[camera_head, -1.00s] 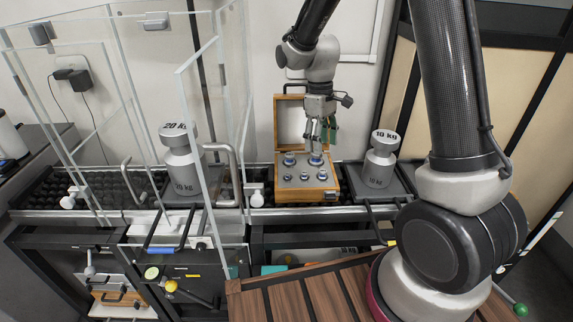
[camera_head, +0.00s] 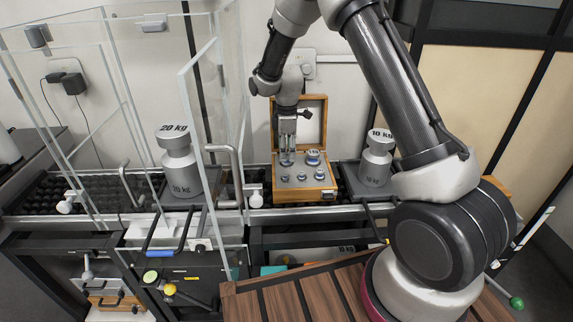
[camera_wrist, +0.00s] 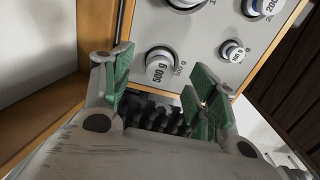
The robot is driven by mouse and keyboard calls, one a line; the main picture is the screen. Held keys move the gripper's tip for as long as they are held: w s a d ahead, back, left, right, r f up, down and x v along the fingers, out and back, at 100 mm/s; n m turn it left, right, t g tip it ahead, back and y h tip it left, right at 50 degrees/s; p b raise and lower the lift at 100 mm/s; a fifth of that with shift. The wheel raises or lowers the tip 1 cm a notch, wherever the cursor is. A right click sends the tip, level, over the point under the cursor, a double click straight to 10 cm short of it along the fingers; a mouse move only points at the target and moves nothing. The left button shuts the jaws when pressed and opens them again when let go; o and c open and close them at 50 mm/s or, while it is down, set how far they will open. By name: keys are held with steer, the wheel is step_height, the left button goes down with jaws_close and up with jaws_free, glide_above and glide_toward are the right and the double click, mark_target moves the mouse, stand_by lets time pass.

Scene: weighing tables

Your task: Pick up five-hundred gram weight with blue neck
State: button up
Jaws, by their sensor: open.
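The weight marked 500 g (camera_wrist: 160,68) sits upright in the grey panel of the wooden weight box (camera_wrist: 60,100). My gripper (camera_wrist: 162,80) is open, with green-padded fingers to the left and right of the weight in the picture. I cannot tell whether the fingers reach its height. In the head view, my gripper (camera_head: 287,160) points down over the back left of the open box (camera_head: 300,197) and hides what is under it.
Other weights stand close by: a bigger one (camera_head: 313,157) beside my gripper, and a small one with a blue neck (camera_wrist: 232,50). The raised lid (camera_head: 314,120) is behind. A 20 kg weight (camera_head: 180,165) and glass panels are left, a 10 kg weight (camera_head: 376,160) right.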

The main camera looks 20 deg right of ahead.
step_height(320, 180, down, 3)
steer(key=shift+f, duration=0.1)
jaws_close()
stand_by(0.3)
step_height(320, 180, up, 10)
steer(key=shift+r, duration=0.15)
stand_by(0.4)
